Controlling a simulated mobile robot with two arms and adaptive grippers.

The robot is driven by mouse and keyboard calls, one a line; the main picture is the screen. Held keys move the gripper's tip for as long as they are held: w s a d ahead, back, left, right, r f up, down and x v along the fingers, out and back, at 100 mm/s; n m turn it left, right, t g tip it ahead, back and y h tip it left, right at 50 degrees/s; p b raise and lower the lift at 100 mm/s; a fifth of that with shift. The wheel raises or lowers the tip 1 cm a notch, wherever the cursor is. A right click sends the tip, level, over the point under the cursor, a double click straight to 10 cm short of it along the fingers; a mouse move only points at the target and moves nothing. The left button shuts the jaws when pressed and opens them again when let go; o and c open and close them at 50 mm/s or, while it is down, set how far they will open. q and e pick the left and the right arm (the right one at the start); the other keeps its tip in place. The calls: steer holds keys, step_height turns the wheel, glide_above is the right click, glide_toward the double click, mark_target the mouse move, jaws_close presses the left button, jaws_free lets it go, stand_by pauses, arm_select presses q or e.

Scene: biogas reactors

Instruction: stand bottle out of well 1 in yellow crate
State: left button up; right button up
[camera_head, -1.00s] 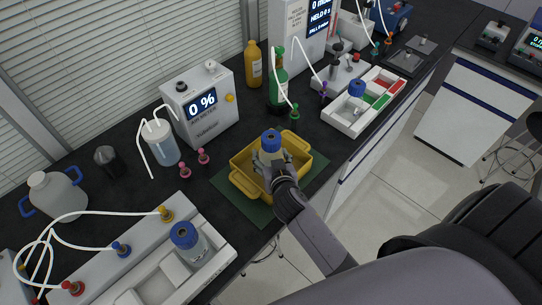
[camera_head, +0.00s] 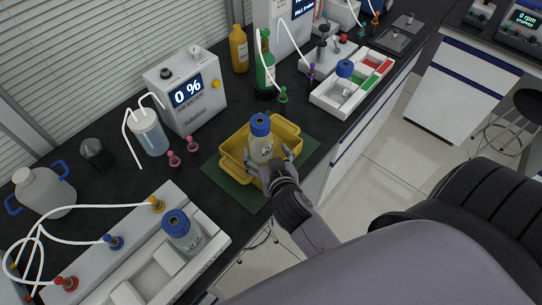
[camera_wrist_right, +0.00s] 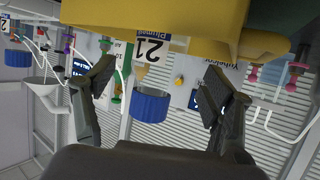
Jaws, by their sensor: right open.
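A bottle with a blue cap (camera_head: 260,124) and a pale label stands upright in the yellow crate (camera_head: 236,171). My right gripper (camera_head: 270,161) is open at the crate's near side, its fingers spread to either side of the bottle's lower body. In the right wrist view, which is upside down, the bottle's blue cap (camera_wrist_right: 151,106) shows between the two spread fingers with a gap on each side. The crate (camera_wrist_right: 190,18) fills the top of that view. The bottle's base is hidden inside the crate. My left gripper is not in view.
The crate sits on a green mat (camera_head: 237,198) near the bench's front edge. A white well block (camera_head: 150,262) at lower left holds another blue-capped bottle (camera_head: 183,232). A meter (camera_head: 187,90) reading 0 % stands behind. A white tray (camera_head: 338,108) with a blue-capped bottle is to the right.

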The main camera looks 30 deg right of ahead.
steer(key=shift+b+v, duration=0.35)
steer(key=shift+v, duration=1.9)
